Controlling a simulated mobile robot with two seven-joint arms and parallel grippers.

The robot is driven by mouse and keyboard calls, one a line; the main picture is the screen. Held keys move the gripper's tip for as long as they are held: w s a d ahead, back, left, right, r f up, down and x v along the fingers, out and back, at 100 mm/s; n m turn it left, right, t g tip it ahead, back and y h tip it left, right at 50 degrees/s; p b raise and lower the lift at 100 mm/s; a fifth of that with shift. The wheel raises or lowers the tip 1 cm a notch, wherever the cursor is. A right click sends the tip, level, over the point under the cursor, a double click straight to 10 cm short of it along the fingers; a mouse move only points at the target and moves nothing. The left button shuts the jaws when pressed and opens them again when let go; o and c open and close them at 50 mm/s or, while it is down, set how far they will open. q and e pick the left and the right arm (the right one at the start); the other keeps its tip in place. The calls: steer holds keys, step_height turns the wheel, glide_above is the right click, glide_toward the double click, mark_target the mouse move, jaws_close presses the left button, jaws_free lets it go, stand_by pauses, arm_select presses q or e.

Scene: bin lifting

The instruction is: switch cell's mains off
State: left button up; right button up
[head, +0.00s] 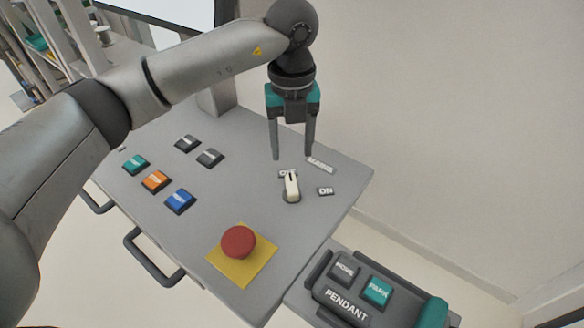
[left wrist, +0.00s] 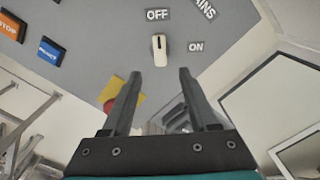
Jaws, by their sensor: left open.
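The mains switch (head: 291,187) is a cream rotary knob on the sloping grey panel (head: 230,150). In the left wrist view the knob (left wrist: 158,52) lies just beyond my fingertips, and its black line is at the end towards the OFF label (left wrist: 157,14). The ON label (head: 325,191) is to its right, and the MAINS label (head: 321,165) is above right. My left gripper (head: 292,156) is open and empty, pointing down above the knob. Its fingers (left wrist: 159,72) are apart with no contact visible. My right gripper is not in view.
A red mushroom button (head: 238,242) sits on a yellow plate near the panel's front. Several push buttons, including a blue one (head: 180,201), are at left. A pendant box (head: 365,290) stands at lower right. A wall is behind the panel.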

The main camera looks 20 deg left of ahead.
arm_select(q)
steer(key=shift+r, duration=2.25)
